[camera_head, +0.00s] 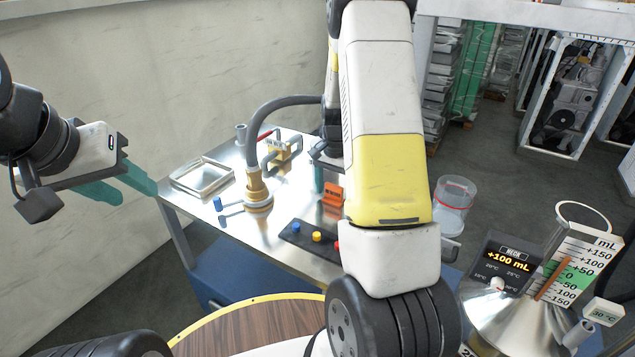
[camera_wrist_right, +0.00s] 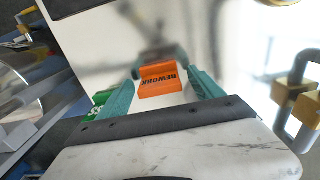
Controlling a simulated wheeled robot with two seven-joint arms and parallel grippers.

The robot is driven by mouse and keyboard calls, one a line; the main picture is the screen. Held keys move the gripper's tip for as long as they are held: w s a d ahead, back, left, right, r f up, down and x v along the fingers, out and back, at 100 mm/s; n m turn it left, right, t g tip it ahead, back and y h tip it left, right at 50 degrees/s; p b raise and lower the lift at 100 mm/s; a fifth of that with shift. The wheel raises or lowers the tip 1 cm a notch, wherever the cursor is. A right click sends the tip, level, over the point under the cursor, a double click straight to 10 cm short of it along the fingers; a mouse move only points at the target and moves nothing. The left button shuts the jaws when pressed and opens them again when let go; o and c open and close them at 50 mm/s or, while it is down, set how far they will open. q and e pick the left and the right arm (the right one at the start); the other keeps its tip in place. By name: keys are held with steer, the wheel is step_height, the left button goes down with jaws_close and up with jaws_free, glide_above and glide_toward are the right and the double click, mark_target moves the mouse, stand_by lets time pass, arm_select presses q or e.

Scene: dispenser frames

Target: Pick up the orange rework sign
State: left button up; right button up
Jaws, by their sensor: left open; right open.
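The orange rework sign (camera_head: 333,195) stands on the metal table, partly hidden by my right arm in the head view. In the right wrist view the sign (camera_wrist_right: 158,80) shows its "REWORK" lettering upside down. My right gripper (camera_wrist_right: 160,88) is open, with one teal finger on each side of the sign and a gap visible to each. In the head view my right gripper is mostly hidden behind its arm; a teal finger shows just left of the sign. My left gripper (camera_head: 136,190) is open and empty, beyond the table's left corner.
A green object (camera_wrist_right: 103,97) lies by the left finger in the right wrist view. A padlock (camera_wrist_right: 300,95) is at right there. The table also bears a metal tray (camera_head: 203,178), a hose nozzle (camera_head: 258,192) and a button panel (camera_head: 300,238). A clear container (camera_head: 454,208) stands right.

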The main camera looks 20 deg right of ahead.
steer(key=c, duration=1.5)
steer(key=shift+o, duration=0.2)
steer(key=shift+r, duration=0.15)
